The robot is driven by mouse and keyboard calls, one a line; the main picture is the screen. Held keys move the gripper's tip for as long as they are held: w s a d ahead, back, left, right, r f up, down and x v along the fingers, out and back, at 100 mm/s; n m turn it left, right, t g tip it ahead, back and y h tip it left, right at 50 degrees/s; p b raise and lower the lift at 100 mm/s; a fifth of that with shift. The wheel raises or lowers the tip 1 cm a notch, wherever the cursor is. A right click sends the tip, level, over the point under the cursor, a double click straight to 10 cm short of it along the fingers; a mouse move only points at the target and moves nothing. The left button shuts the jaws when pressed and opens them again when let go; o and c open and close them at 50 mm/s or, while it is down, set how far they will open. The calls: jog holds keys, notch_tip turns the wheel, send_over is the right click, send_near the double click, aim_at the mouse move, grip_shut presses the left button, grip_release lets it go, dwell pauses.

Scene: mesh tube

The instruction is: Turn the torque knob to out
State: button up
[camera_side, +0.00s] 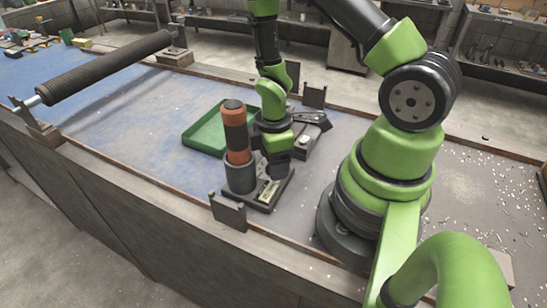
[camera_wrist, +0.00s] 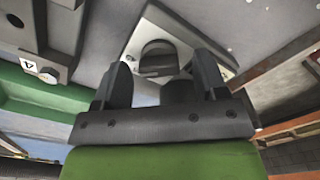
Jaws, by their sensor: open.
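The torque knob (camera_wrist: 158,56) is a dark round knob with a raised bar, on a light square plate (camera_wrist: 136,50) in the wrist view. My gripper (camera_wrist: 163,62) is open, with one dark finger on each side of the knob in that picture. I cannot tell whether the fingers touch it. In the side view my gripper (camera_side: 277,172) points down over a dark base (camera_side: 262,203) with a light panel (camera_side: 268,189). The knob is not clearly visible there, and the pointer position cannot be read.
An orange and black tool (camera_side: 235,130) stands upright in a grey holder (camera_side: 240,176) close left of my gripper. A green tray (camera_side: 200,136) lies behind it. A small dark bracket (camera_side: 229,212) stands at the front edge. A long mesh tube (camera_side: 108,68) spans stands at left.

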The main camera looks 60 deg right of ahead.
jog(key=c, duration=0.9)
jog(key=shift+n, duration=2.4)
jog(key=o, duration=0.9)
jog(key=shift+r, duration=0.1)
notch_tip(320, 180, up, 10)
